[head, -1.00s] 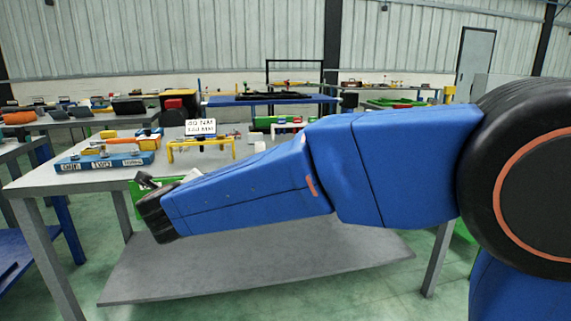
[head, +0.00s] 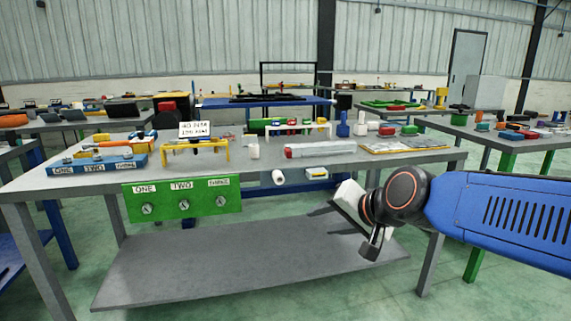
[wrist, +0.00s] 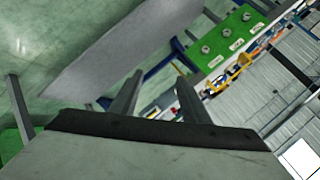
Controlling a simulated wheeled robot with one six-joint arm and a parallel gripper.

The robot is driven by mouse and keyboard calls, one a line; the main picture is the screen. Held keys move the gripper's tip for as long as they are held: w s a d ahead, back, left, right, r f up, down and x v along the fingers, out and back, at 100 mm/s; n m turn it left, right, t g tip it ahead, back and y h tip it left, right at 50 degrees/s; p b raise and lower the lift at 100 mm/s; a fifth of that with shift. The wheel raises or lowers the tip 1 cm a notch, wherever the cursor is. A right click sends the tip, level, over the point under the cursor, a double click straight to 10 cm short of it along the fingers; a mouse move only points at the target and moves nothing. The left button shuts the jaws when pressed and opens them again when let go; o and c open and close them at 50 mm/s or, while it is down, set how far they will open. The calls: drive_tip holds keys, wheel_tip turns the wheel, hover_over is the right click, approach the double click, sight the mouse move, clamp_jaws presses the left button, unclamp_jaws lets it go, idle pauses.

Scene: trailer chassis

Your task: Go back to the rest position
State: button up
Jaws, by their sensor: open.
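My gripper (head: 367,238) is in front of the grey workbench (head: 330,176), below the level of its top and right of the green panel. It holds nothing that I can see. In the wrist view my gripper (wrist: 158,88) shows two dark fingers spread apart, with clear space between them. The blue arm link reaches in from the right edge of the head view.
The bench's lower shelf (head: 240,260) is bare. A green panel (head: 182,200) with dials hangs on the front edge. Green floor is open at the front right.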

drive_tip(key=s+d+f+n+g+h, duration=0.2)
drive_tip(key=s+d+f, duration=0.4)
drive_tip(key=s+d, duration=0.3)
drive_tip(key=s+d+f+n+g+h, duration=0.2)
drive_tip(key=s+d+f+h, duration=0.1)
drive_tip(key=s+d+f, duration=0.4)
drive_tip(key=s+d, duration=0.3)
drive_tip(key=shift+s+d+n+g+h, duration=0.25)
drive_tip(key=shift+s+n+g+h, duration=0.05)
drive_tip(key=shift+s+n+h, duration=0.1)
drive_tip(key=shift+w, duration=0.1)
